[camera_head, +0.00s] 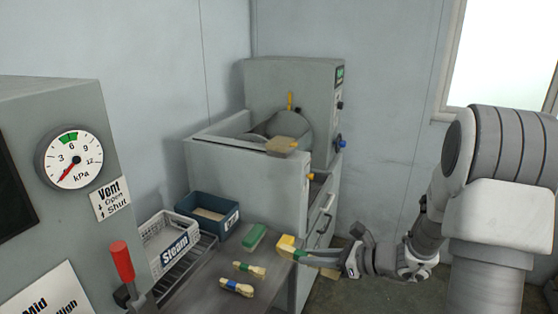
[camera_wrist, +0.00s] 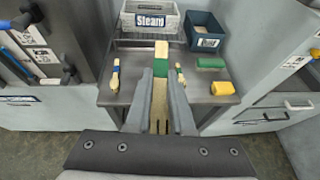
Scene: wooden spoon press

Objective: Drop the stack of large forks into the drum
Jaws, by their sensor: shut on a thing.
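The stack of large forks, pale wood with a green band, is held in my gripper (camera_wrist: 159,118); it shows in the wrist view (camera_wrist: 161,52) with its tines between the fingers. In the head view my gripper (camera_head: 335,262) is at the table's right edge, with the stack (camera_head: 318,260) pointing left. The fingers are shut on it. The drum (camera_head: 290,124) is at the back, a rounded grey form inside the open top of a grey machine; its inside is hidden. My gripper is lower than the drum and in front of it.
A white Steam basket (camera_head: 168,240) and blue bin (camera_head: 208,213) stand behind. The machine's front wall (camera_head: 245,165) rises beyond the table.

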